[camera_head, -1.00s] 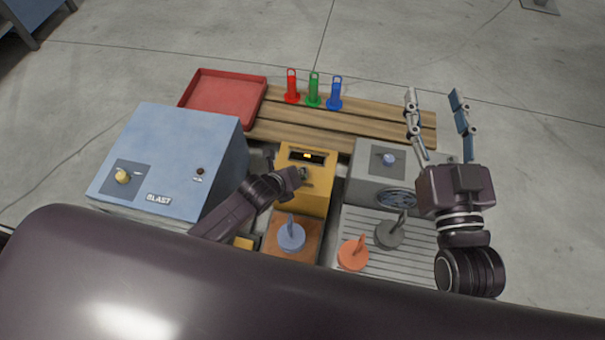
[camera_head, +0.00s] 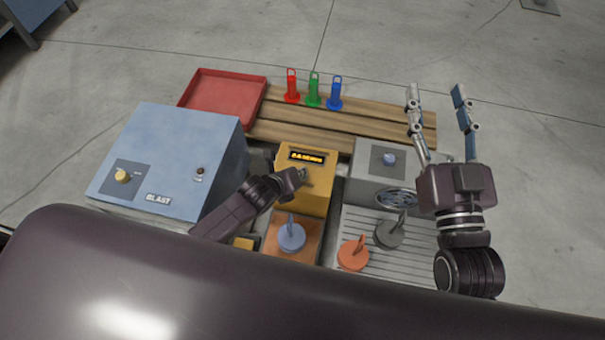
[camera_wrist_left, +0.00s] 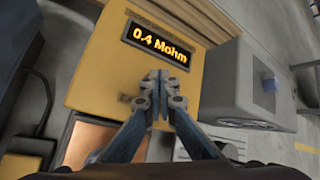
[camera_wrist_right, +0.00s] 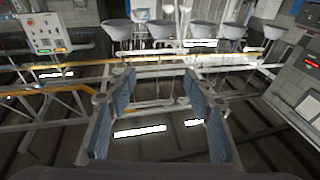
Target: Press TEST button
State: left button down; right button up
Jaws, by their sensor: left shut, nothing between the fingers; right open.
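The yellow tester box (camera_head: 318,198) stands in the middle, with a lit amber display (camera_head: 306,157) on it. In the left wrist view the display (camera_wrist_left: 157,44) reads "0.4 Mohm". My left gripper (camera_head: 303,176) is shut and empty, at the face of the yellow box below the display. In the left wrist view its closed fingertips (camera_wrist_left: 158,78) meet in front of the yellow face. The TEST button is not visible; the fingers may cover it, and I cannot tell whether they touch it. My right gripper (camera_head: 436,92) is open and empty, raised at the right.
A blue BLAST cabinet (camera_head: 160,155) stands left, a grey unit with a blue knob (camera_head: 389,159) right. A red tray (camera_head: 200,98) and red, green and blue tags (camera_head: 314,92) are behind. A blue-grey disc (camera_head: 291,237), an orange disc (camera_head: 353,255) and a grey disc (camera_head: 389,235) lie in front.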

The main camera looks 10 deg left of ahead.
pick_arm(q)
jog(key=shift+f, duration=0.1)
pick_arm(e)
jog(key=shift+r, duration=0.1)
dwell(0.3)
pick_arm(q)
jog(key=shift+r+p, duration=0.4)
jog(key=shift+p, duration=0.05)
jog(key=shift+r+p, duration=0.4)
jog(key=shift+p, duration=0.1)
pick_arm(e)
notch_tip(320, 180, down, 11)
jog(key=s+d+g+h, duration=0.1)
jog(key=g, duration=0.4)
jog(key=shift+d+h, duration=0.3)
jog(key=shift+h, duration=0.1)
jog(key=shift+s+r, duration=0.1)
jog(key=shift+s, duration=0.05)
